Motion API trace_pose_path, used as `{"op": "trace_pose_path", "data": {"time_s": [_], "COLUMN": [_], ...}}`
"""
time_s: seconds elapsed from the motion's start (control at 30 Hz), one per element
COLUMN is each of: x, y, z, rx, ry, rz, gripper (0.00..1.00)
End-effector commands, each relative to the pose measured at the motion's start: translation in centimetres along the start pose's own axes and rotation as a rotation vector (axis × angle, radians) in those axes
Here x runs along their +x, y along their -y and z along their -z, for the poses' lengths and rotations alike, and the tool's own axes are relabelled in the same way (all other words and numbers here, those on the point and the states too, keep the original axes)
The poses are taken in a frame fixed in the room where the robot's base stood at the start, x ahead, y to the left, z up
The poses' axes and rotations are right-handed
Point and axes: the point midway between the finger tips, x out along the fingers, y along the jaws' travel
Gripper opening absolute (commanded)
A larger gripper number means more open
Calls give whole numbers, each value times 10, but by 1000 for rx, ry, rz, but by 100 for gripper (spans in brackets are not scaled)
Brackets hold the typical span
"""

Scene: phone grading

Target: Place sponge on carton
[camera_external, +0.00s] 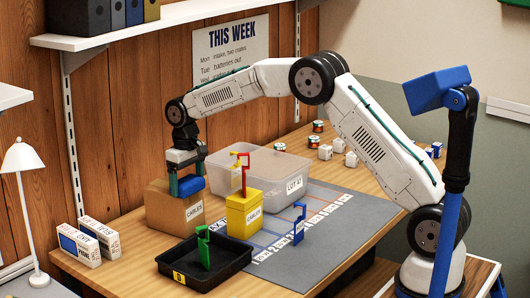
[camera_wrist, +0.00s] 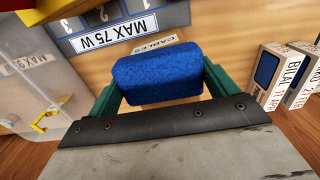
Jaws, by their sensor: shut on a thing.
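The blue sponge (camera_external: 191,186) is held between the green fingers of my gripper (camera_external: 186,187), over the top of the brown carton (camera_external: 173,212) labelled CABLES. My gripper points down and is shut on the sponge. In the wrist view the sponge (camera_wrist: 157,75) fills the space between the two fingers. A CABLES label shows just beyond it there. The sponge is at about the height of the carton's top. I cannot tell whether it touches the carton. The sponge and fingers hide part of the carton's top.
A yellow box (camera_external: 244,213) and a clear bin (camera_external: 290,187) stand right of the carton. A black tray (camera_external: 222,276) with a green piece (camera_external: 203,250) is in front. White boxes (camera_external: 80,245) stand left. A grey mat (camera_external: 310,258) lies right, with a blue piece (camera_external: 299,224) on it.

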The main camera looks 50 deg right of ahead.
Motion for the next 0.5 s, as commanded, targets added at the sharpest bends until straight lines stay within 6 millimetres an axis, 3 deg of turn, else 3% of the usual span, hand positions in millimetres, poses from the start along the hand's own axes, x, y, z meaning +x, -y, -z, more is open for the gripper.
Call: {"op": "trace_pose_path", "data": {"time_s": [0.27, 0.3, 0.33, 0.5], "x": [2, 2, 2, 2], "y": [0, 0, 0, 0], "z": [0, 0, 0, 0], "rx": [0, 0, 0, 0], "ry": [0, -1, -1, -1], "rz": [0, 0, 0, 0], "gripper": [64, 91, 99, 100]}}
